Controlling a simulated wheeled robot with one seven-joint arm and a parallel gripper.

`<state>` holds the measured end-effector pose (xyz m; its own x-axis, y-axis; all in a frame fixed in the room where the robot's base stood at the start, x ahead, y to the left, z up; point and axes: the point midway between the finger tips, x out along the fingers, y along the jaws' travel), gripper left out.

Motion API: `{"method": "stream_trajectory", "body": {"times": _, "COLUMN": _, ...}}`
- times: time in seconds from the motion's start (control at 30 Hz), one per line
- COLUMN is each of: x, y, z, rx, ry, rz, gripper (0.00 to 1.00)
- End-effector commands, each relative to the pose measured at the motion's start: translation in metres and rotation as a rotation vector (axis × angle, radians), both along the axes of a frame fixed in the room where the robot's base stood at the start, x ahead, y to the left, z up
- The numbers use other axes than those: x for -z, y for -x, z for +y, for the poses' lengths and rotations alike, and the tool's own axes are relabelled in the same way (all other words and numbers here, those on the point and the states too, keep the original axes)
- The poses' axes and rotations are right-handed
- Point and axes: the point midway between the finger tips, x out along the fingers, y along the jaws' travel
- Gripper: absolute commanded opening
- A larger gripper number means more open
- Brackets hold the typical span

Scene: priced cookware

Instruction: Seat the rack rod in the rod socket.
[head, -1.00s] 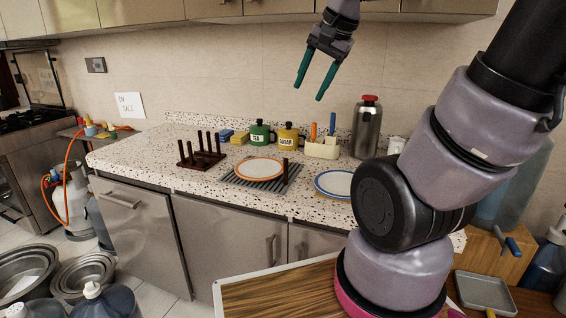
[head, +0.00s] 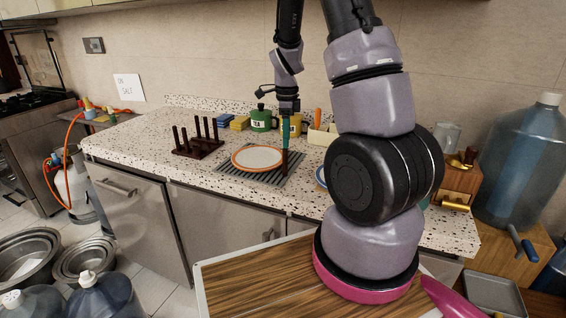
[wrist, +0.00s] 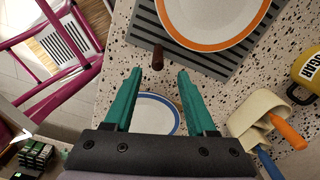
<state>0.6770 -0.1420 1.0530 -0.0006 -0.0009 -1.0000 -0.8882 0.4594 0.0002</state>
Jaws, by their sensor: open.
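The rack rod (head: 285,163) is dark brown and stands upright at the right side of the grey ribbed mat. In the wrist view the rod (wrist: 157,60) is seen nearly end-on, just beyond and between my fingertips. My gripper (head: 286,143) points down over the rod, its teal fingers open; the wrist view shows my gripper (wrist: 160,71) with an empty gap between the fingers. The dark wooden rack (head: 198,150) with several upright rods stands left of the mat. The rod socket itself is too small to make out in the rack.
An orange-rimmed plate (head: 257,158) lies on the mat (head: 238,179), close to the rod. A blue-rimmed plate (wrist: 156,99) lies below my fingers, mostly hidden in the head view. Green (head: 261,120) and yellow canisters stand behind. Counter between rack and mat is clear.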

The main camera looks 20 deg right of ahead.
Motion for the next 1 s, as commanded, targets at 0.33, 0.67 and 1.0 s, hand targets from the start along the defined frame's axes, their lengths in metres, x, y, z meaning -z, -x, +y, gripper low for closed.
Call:
{"method": "stream_trajectory", "body": {"times": 0.33, "x": 0.039, "y": 0.001, "z": 0.001, "rx": -0.001, "ry": -0.001, "rz": 0.002, "gripper": 0.56}}
{"method": "stream_trajectory", "body": {"times": 0.67, "x": 0.083, "y": 0.002, "z": 0.005, "rx": -0.003, "ry": -0.001, "rz": 0.002, "gripper": 0.56}}
{"method": "stream_trajectory", "body": {"times": 1.0, "x": 0.087, "y": 0.001, "z": 0.005, "rx": -0.003, "ry": -0.001, "rz": 0.0, "gripper": 0.41}}
